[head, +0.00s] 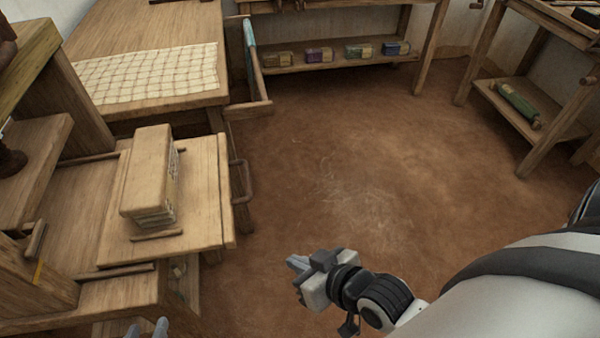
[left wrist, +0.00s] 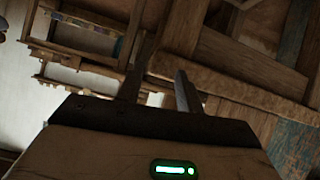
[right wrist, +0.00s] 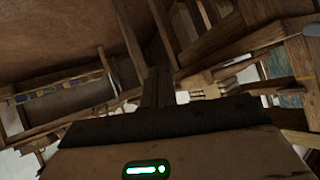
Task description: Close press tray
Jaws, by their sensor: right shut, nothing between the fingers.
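The press tray (head: 208,200) is a flat wooden board sticking out of the wooden press frame (head: 35,255) at the left of the head view. A block-like folded stack (head: 150,170) stands on it. My left gripper (head: 147,329) shows only its fingertips at the bottom edge of the head view, nearer than the tray and apart from it. Its fingers are spread and empty in the left wrist view (left wrist: 160,82). My right gripper (head: 298,264) is over the bare floor, right of the tray and clear of it. Its fingers are together and empty in the right wrist view (right wrist: 157,88).
A table with a checked cloth (head: 150,72) stands behind the tray. A low shelf (head: 340,60) with several small bundles is at the back. A rack (head: 530,105) holding a green roll stands at the right. The brown floor (head: 370,170) between them is clear.

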